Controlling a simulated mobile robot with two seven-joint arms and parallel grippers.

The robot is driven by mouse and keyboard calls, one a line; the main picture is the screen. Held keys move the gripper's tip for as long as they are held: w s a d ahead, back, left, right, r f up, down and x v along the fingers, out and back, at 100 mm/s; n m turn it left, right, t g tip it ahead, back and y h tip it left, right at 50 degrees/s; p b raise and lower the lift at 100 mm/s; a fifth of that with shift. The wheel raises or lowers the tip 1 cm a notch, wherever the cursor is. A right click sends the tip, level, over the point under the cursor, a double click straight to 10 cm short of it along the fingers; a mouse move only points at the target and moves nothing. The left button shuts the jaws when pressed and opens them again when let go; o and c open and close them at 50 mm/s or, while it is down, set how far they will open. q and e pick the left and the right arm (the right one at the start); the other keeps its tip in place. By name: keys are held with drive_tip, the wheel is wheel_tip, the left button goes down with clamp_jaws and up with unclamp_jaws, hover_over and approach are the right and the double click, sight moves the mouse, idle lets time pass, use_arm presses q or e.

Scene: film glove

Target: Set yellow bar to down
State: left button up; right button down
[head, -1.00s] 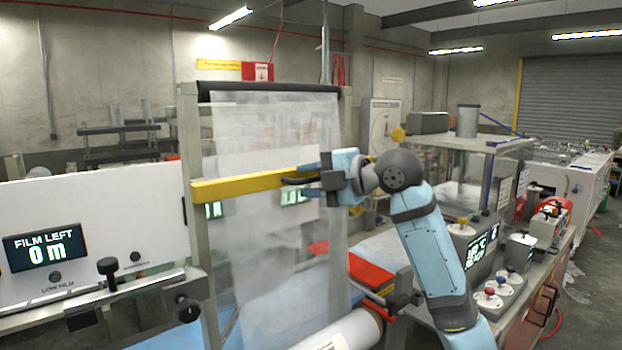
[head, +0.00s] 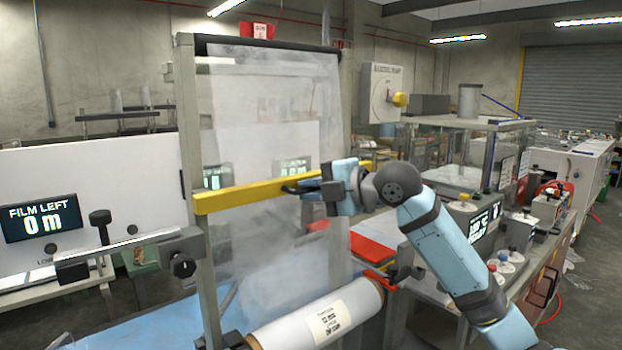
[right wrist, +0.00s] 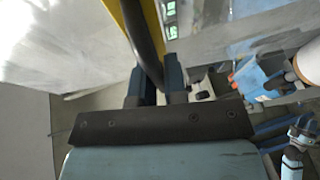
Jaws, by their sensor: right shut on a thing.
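The yellow bar (head: 240,195) runs across the upright film frame (head: 187,120), in front of a hanging sheet of clear film (head: 270,110). It sits about halfway down the frame. My right gripper (head: 305,187) is at the bar's right part, shut on its dark handle. In the right wrist view, the dark curved handle (right wrist: 145,45) passes between my two blue fingers (right wrist: 158,85), with the yellow bar (right wrist: 133,18) just behind it. My left gripper is not in view.
A white film roll (head: 320,318) lies below the bar, with a red pad (head: 365,250) behind it. A panel with a "FILM LEFT 0 m" display (head: 42,218) stands at left. A bench with knobs and a machine (head: 480,225) is at right.

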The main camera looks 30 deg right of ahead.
drive_tip(key=shift+a+f, duration=0.1)
drive_tip(key=shift+f, duration=0.3)
drive_tip(key=c, duration=1.2)
unclamp_jaws()
drive_tip(key=shift+s+d, duration=0.1)
drive_tip(key=shift+d, duration=0.1)
drive_tip(key=b+v, duration=0.3)
drive_tip(key=v, duration=1)
drive_tip(key=shift+s+d+r+b, duration=0.1)
drive_tip(key=shift+s+d+b, duration=0.1)
drive_tip(key=shift+b, duration=0.2)
